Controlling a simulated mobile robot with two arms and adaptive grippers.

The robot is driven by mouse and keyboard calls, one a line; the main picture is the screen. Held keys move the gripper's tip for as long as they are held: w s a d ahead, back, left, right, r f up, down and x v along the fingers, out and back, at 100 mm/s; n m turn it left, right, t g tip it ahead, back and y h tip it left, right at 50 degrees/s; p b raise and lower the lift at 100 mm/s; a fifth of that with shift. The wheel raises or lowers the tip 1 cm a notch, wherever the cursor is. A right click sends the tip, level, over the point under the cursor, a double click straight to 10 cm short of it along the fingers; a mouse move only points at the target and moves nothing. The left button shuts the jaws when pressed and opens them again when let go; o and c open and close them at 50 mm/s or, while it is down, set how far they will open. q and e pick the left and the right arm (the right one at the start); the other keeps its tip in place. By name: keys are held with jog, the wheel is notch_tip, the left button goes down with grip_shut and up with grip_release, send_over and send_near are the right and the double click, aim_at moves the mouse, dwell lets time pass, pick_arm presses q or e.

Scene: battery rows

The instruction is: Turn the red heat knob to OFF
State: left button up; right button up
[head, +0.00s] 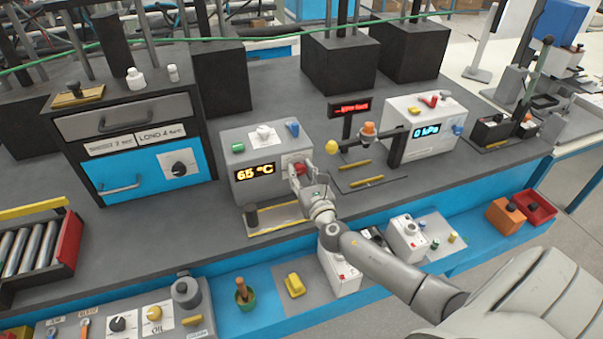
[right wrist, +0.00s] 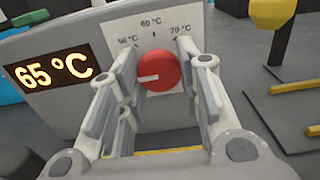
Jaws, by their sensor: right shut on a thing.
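The red heat knob (head: 299,168) is on the front of a grey box (head: 235,185) whose display (head: 255,170) reads 65 °C. In the right wrist view the knob (right wrist: 157,70) shows a white mark pointing left. No OFF label is visible. My right gripper (head: 298,176) is shut on the knob, with one finger on each side, as the wrist view (right wrist: 155,75) also shows. My left gripper is not in view.
A yellow-edged plate with a dark cylinder (head: 251,215) lies below the box. A stand with an orange-topped part (head: 368,130) and a yellow ball (head: 332,147) is close on the right. A blue drawer cabinet (head: 150,170) stands on the left.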

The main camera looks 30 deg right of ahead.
jog(key=shift+f, duration=0.15)
jog(key=o, duration=1)
jog(key=v, duration=1.2)
jog(key=shift+s, duration=0.1)
